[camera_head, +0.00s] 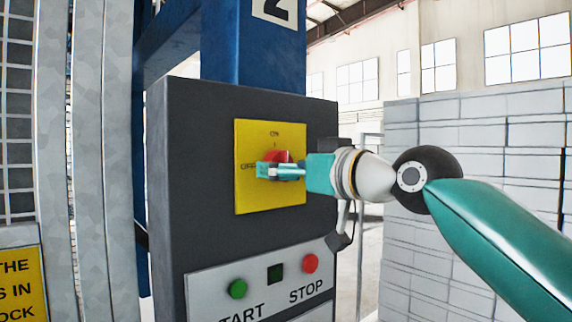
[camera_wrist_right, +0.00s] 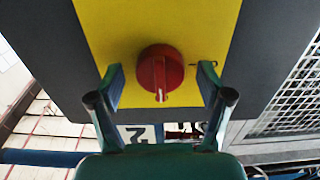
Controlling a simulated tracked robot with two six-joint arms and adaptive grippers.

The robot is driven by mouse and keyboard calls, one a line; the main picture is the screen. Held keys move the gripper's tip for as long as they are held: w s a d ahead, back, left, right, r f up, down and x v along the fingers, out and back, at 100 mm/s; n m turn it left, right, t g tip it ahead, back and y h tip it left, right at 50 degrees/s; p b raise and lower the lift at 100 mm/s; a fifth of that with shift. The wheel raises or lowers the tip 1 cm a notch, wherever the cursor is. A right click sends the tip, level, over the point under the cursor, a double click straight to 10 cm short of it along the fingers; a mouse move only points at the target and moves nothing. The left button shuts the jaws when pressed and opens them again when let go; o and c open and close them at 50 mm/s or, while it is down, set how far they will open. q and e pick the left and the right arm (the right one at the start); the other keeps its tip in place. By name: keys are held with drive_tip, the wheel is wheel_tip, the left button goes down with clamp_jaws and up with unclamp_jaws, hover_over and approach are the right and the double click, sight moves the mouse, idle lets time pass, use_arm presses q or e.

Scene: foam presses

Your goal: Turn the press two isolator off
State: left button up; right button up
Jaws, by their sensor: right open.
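The press two isolator is a red rotary knob (camera_head: 279,156) on a yellow plate (camera_head: 257,196) on a dark grey cabinet. ON is printed above it and OFF to its left. In the right wrist view, turned upside down, the knob (camera_wrist_right: 160,70) shows a white mark toward the picture's bottom, on the ON side. My right gripper (camera_head: 264,171) is in front of the plate and hides part of the knob. In the right wrist view its fingers (camera_wrist_right: 161,78) are open, one on each side of the knob with gaps. My left gripper is not in view.
Below the isolator a panel holds a green START button (camera_head: 237,289) and a red STOP button (camera_head: 310,263). A blue press column (camera_head: 270,60) with a 2 sign rises behind the cabinet (camera_head: 190,190). Mesh fencing (camera_head: 18,130) stands left; stacked pale blocks (camera_head: 470,140) stand right.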

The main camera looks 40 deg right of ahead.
drive_tip(key=shift+w, duration=0.1)
drive_tip(key=c, duration=1.2)
drive_tip(key=shift+o, duration=0.2)
drive_tip(key=shift+n, duration=0.4)
drive_tip(key=n, duration=0.3)
drive_tip(key=shift+n, duration=0.3)
drive_tip(key=n, duration=0.4)
drive_tip(key=shift+n+b, duration=0.3)
drive_tip(key=n, duration=0.5)
drive_tip(key=shift+d, duration=0.1)
drive_tip(key=shift+w+n, duration=0.1)
drive_tip(key=shift+n, duration=1.8)
drive_tip(key=shift+f, duration=0.1)
